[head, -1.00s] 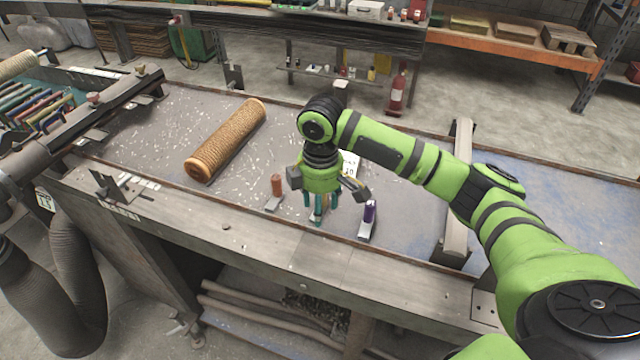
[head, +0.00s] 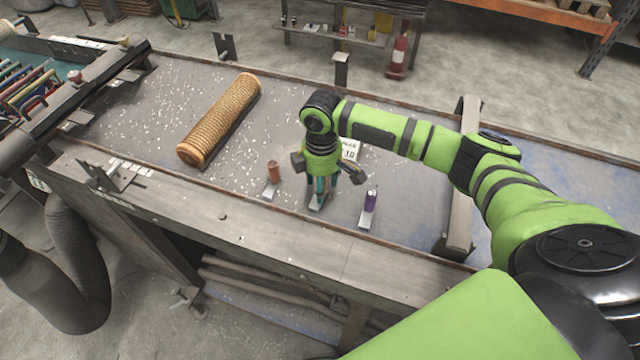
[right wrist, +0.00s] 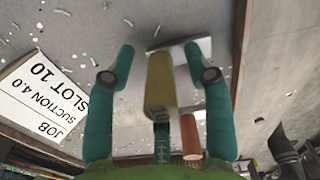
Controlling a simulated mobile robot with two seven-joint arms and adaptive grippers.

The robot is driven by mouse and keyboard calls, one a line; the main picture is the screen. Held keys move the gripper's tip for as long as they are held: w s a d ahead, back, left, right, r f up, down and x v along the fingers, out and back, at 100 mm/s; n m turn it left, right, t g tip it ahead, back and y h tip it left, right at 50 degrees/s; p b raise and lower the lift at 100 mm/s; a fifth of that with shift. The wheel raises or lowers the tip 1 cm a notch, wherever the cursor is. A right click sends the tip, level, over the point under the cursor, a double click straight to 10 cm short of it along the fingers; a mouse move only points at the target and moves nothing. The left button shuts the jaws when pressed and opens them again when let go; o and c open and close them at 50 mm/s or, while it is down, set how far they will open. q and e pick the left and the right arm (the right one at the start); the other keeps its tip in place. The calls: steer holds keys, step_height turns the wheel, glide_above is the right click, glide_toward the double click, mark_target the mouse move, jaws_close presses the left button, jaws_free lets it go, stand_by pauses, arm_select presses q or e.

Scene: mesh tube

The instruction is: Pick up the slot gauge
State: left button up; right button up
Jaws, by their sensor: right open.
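Three small gauges with upright coloured handles on flat metal feet stand in a row on the table. One has an orange-brown handle (head: 273,172), one a purple handle (head: 370,198). The middle one, with an olive-yellow handle (right wrist: 160,82), is mostly hidden by my right gripper in the head view; its metal foot (head: 316,204) shows below. My right gripper (head: 321,188) points down over it. In the right wrist view my teal fingers (right wrist: 158,52) are open, one on each side of the olive handle, with gaps. My left gripper is out of view.
A white card (right wrist: 40,95) reading "JOB SUCTION 4.0 SLOT 10" stands beside the gripper. A brown mesh tube (head: 220,120) lies at the back left. A raised rail (head: 460,180) crosses the table at right. White chips litter the tabletop (head: 130,110).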

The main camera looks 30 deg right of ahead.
jaws_close()
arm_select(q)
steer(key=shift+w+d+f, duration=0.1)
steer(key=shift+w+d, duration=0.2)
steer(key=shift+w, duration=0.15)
arm_select(e)
steer(key=shift+r, duration=0.1)
